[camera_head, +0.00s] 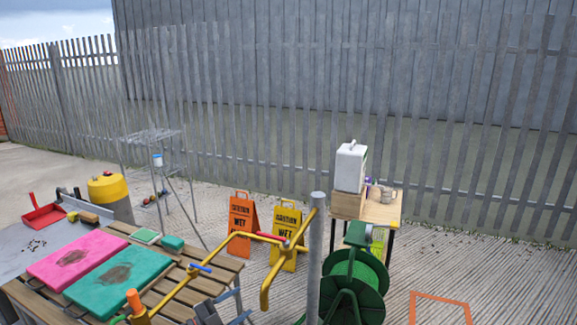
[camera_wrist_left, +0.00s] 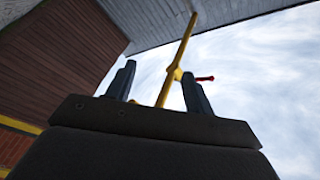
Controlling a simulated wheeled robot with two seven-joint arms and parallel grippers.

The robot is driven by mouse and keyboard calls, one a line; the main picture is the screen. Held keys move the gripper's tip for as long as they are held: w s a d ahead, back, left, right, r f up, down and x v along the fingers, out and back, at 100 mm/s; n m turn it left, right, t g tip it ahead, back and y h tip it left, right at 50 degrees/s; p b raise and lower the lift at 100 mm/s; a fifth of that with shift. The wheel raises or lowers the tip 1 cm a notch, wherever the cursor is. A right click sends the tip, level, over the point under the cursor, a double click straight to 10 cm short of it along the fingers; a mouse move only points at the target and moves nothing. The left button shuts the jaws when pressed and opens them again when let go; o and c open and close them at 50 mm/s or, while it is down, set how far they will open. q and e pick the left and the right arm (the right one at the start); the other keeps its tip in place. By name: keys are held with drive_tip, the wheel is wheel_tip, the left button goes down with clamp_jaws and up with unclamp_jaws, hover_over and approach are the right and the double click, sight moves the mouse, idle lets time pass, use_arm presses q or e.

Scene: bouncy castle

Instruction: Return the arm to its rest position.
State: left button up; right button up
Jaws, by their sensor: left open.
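My left gripper (camera_head: 222,313) shows at the bottom edge of the head view, just below the yellow pipe (camera_head: 237,236) with its red and blue handles. Only its dark grey-blue fingers and a little of the arm show there. In the left wrist view the two fingers of the left gripper (camera_wrist_left: 160,85) stand apart with nothing held between them. The yellow pipe and red handle (camera_wrist_left: 205,78) appear beyond them against the sky. The gap between fingers and pipe is hard to judge. My right gripper is in neither view.
A slatted wooden table (camera_head: 205,284) carries a pink mat (camera_head: 95,245) and a green mat (camera_head: 140,265). A grey post (camera_head: 315,255) and a green hose reel (camera_head: 352,285) stand to the right. Two caution signs (camera_head: 242,217) stand behind. Open paving lies at the right.

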use_arm(q)
drive_tip(key=s+a+f+n+y, duration=0.2)
drive_tip(key=s+f+n+y, duration=0.25)
drive_tip(key=f, duration=0.35)
drive_tip(key=s+a+f+n+t+y, duration=0.1)
drive_tip(key=s+a+f+n+y, duration=0.2)
drive_tip(key=f+n+y, duration=0.45)
drive_tip(key=s+a+f+n+y, duration=0.2)
drive_tip(key=s+f+n+y, duration=0.15)
drive_tip(key=f, duration=0.55)
drive_tip(key=s+d+f+n+g, duration=0.1)
drive_tip(key=s+f+g, duration=0.4)
drive_tip(key=s, duration=0.9)
drive_tip(key=s+d+f+n+g, duration=0.1)
drive_tip(key=s+d+f+g, duration=0.3)
drive_tip(key=s+f, duration=0.8)
drive_tip(key=s+g, duration=0.2)
drive_tip(key=s, duration=0.1)
drive_tip(key=shift+f+g+h, duration=0.2)
drive_tip(key=shift+g+h, duration=0.1)
drive_tip(key=shift+h, duration=0.05)
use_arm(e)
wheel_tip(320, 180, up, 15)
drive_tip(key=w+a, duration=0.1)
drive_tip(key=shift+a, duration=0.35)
use_arm(q)
drive_tip(key=shift+w+n, duration=0.1)
drive_tip(key=shift+n, duration=0.15)
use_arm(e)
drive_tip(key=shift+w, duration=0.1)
